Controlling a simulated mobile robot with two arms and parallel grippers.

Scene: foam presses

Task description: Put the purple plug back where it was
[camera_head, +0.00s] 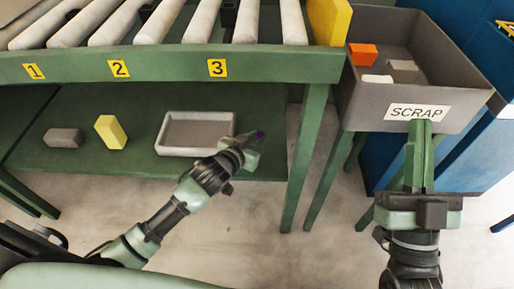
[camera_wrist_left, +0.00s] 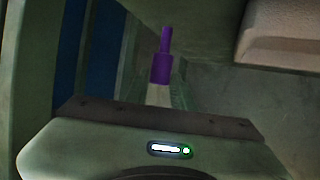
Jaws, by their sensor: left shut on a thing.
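The purple plug (camera_head: 260,134) shows as a small purple spot at the tip of my left gripper (camera_head: 250,147). In the left wrist view the plug (camera_wrist_left: 161,66) is a thick purple body with a thinner stem pointing away from the gripper. My left gripper is shut on it, just right of the grey tray (camera_head: 163,151) on the lower shelf. My right gripper (camera_head: 419,125) points up in front of the scrap bin, with its fingers together and nothing visible between them. The plug's near end is hidden between the left fingers.
The green lower shelf (camera_head: 90,100) also holds a grey block (camera_head: 62,138) and a yellow block (camera_head: 111,132). Above is a roller conveyor (camera_head: 150,66) numbered 1 to 3, with a yellow block (camera_head: 328,20) at its end. The scrap bin (camera_head: 459,117) holds orange, white and grey pieces.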

